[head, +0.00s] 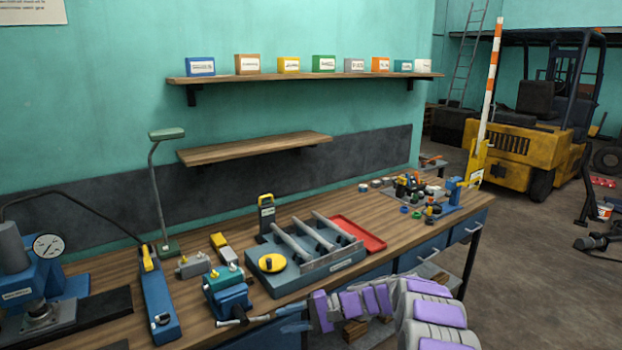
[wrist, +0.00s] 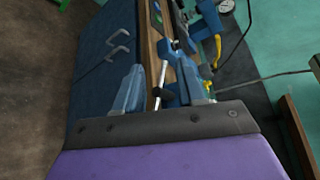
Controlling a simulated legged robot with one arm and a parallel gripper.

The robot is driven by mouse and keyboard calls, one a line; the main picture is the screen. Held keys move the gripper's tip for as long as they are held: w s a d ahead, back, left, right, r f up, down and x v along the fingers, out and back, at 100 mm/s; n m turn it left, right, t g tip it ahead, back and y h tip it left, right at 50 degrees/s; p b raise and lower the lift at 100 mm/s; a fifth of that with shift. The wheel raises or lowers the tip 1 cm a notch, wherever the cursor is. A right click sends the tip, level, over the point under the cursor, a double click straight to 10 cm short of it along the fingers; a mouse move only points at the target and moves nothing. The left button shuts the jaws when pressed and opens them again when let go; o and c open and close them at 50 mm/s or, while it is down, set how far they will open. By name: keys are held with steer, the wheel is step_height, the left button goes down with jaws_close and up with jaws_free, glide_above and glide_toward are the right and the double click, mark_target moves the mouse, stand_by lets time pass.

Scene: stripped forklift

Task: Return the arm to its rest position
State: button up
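My arm (head: 375,300), grey with purple panels, reaches in from the lower right along the front edge of the workbench. My gripper (head: 285,328) is in front of the bench, right of the blue vise (head: 230,298). In the wrist view my gripper (wrist: 162,85) has its two blue fingers spread apart, and nothing is clamped between them. A metal rod with a black end (wrist: 161,80) shows in the gap; it looks like the vise handle (head: 235,322). I cannot tell how far it is from the fingers.
The wooden workbench (head: 105,283) holds a blue pump with a gauge (head: 40,275), a lamp (head: 160,190), a grey tool holder (head: 318,268) and a red tray (head: 358,232). Two shelves (head: 255,148) hang behind. A yellow forklift (head: 510,150) stands at back right. Floor (head: 535,290) right of the bench is mostly clear.

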steer(key=s+d+r+n+g+h, duration=0.15)
steer(key=s+r+h, duration=0.3)
steer(key=s, duration=0.65)
steer(key=s+d+r+n+g+h, duration=0.1)
steer(key=s+d+r+h, duration=0.3)
steer(key=s, duration=0.7)
steer(key=s+d+h, duration=0.2)
steer(key=s+d, duration=0.2)
steer(key=s, duration=0.4)
steer(key=s+d+t+h, duration=0.1)
steer(key=s+d+h, duration=0.1)
steer(key=s+d, duration=0.3)
steer(key=s+d+n+t+h, duration=0.1)
steer(key=s+d+h, duration=0.2)
steer(key=s, duration=0.7)
steer(key=shift+s+d+f, duration=0.15)
steer(key=shift+s+d, duration=0.2)
steer(key=shift+d, duration=0.65)
steer(key=shift+w, duration=0.1)
steer(key=shift+c, duration=0.4)
